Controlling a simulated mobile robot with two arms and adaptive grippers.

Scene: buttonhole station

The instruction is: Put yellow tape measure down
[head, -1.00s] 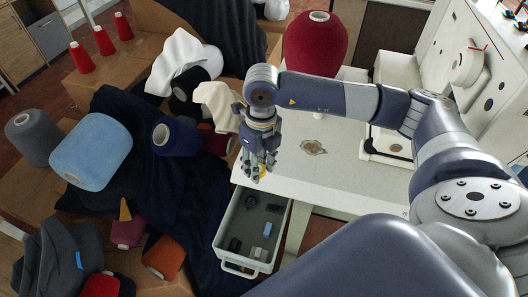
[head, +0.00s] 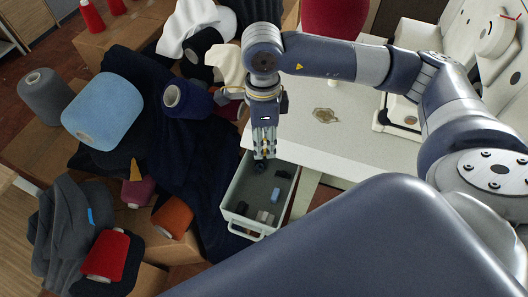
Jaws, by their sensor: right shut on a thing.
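My right gripper (head: 264,152) points down over the back part of the open grey drawer (head: 291,202), at the left edge of the white table. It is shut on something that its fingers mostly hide. Only small bits of yellow show between the fingers, so the yellow tape measure cannot be made out clearly. The fingertips are close to the drawer; whether they are inside its rim I cannot tell. My left gripper is not in view.
The drawer holds a small light blue thing (head: 275,195) and several dark items, with bare floor between them. Dark blue cloth (head: 200,190) and thread cones crowd the left. The white table (head: 350,140) is mostly clear, with a tan patch (head: 326,115).

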